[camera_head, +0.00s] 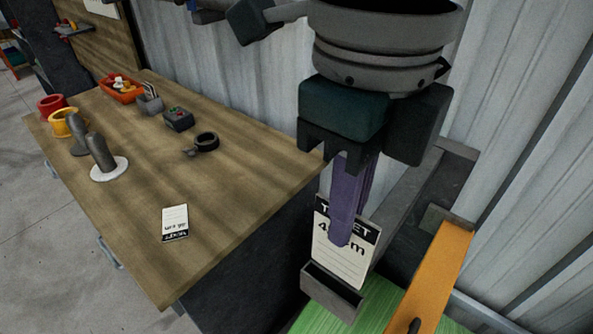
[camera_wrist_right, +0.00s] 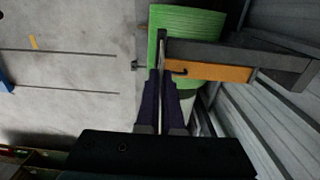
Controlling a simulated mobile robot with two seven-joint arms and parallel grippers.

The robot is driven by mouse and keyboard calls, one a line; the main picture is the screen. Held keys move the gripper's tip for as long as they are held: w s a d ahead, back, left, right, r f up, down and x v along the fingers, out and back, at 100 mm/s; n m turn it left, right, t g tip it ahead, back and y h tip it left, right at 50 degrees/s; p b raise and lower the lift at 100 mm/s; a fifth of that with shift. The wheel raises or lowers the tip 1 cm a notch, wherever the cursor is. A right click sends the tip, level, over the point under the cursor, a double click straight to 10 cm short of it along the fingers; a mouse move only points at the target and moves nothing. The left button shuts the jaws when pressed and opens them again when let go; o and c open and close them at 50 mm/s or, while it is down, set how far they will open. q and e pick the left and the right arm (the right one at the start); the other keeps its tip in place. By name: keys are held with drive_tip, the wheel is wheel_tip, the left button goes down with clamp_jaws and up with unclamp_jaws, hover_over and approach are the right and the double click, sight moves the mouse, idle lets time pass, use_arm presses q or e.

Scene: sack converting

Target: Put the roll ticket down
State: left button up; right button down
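The roll ticket (camera_head: 350,262) is a white card with a black header reading "TICKET" and a partly covered length in metres. My right gripper (camera_head: 341,240) has purple fingers shut on it, pointing down. The ticket hangs upright at a small grey open-topped holder (camera_head: 332,291); its lower edge is hidden there, and I cannot tell whether it rests inside. In the right wrist view my right gripper (camera_wrist_right: 161,80) has the ticket (camera_wrist_right: 160,115) edge-on as a thin strip between the fingers. My left gripper is not in view.
A wooden bench (camera_head: 235,150) stands to the left, with another card (camera_head: 175,222), a black tape roll (camera_head: 206,142), a small dark box (camera_head: 178,119) and an orange tray (camera_head: 122,88). An orange bar (camera_head: 436,275) and green surface (camera_head: 375,305) lie near the holder. A corrugated wall stands behind.

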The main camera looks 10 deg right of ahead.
sight(334, 271)
wheel_tip(334, 271, down, 7)
drive_tip(key=b, duration=0.4)
drive_tip(key=shift+f, duration=0.2)
drive_tip(key=c, duration=1.1)
unclamp_jaws()
drive_tip(key=shift+r, duration=0.25)
wheel_tip(334, 271, up, 11)
drive_tip(key=shift+w+r+b, duration=0.1)
drive_tip(key=shift+r+b, duration=0.1)
drive_tip(key=shift+b, duration=0.2)
drive_tip(key=shift+r, duration=0.3)
